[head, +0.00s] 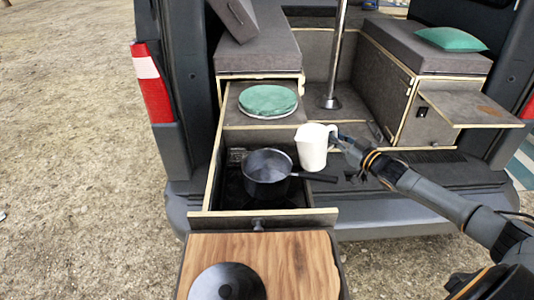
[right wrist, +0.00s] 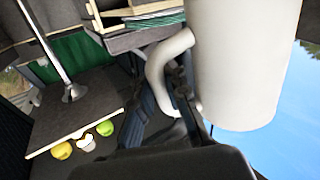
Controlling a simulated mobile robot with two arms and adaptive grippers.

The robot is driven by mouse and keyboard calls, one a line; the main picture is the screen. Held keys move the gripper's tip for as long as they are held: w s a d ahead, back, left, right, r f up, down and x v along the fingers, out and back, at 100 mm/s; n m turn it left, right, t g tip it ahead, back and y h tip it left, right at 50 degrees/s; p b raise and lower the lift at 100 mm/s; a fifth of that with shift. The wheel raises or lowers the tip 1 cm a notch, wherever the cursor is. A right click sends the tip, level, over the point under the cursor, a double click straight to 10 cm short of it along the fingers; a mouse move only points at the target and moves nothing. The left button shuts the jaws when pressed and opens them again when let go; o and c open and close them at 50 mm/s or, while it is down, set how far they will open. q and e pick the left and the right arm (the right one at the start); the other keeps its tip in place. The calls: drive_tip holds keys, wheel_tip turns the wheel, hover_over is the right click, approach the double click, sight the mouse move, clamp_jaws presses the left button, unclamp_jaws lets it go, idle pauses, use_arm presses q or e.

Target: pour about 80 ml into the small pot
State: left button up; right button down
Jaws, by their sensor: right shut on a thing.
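The small pot (head: 262,179) is dark with a long black handle pointing right. It stands in the pulled-out drawer in the head view. A white jug (head: 312,151) is up and to the right of the pot, close to its rim, and looks nearly upright. My right gripper (head: 343,144) is shut on the jug's handle from the right. In the right wrist view the jug's white body (right wrist: 245,60) fills the upper right, and the curved handle (right wrist: 160,72) runs to the fingers (right wrist: 182,95). The contents of jug and pot cannot be made out. My left gripper is out of view.
A wooden board (head: 305,258) with a round black lid (head: 227,283) is in front of the drawer (head: 300,218). A round green item (head: 267,100) lies behind the pot. A metal post (head: 336,55) stands behind the jug. A side flap (head: 470,107) sticks out at the right.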

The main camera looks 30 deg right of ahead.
sight(333, 130)
drive_tip(key=r, duration=0.1)
drive_tip(key=a+r+n+p, duration=0.1)
drive_tip(key=r+n+p, duration=0.1)
drive_tip(key=shift+a+r, duration=0.2)
drive_tip(key=shift+a, duration=0.2)
drive_tip(key=shift+a+r+n+p, duration=0.8)
drive_tip(key=shift+r+n, duration=0.2)
drive_tip(key=shift+r, duration=0.05)
drive_tip(key=shift+a+r+n+g+h+p, duration=0.3)
drive_tip(key=shift+a+r+n+h+p, duration=0.1)
drive_tip(key=shift+a+r+n, duration=0.9)
drive_tip(key=shift+r, duration=0.15)
drive_tip(key=shift+a+r+n+h, duration=0.15)
drive_tip(key=shift+a+r+n, duration=0.45)
drive_tip(key=shift+r, duration=0.25)
drive_tip(key=shift+a+r+n+h, duration=0.15)
drive_tip(key=shift+a+r+n, duration=0.35)
drive_tip(key=shift+r+n, duration=0.3)
drive_tip(key=shift+a+r+n, duration=0.5)
drive_tip(key=shift+r, duration=0.15)
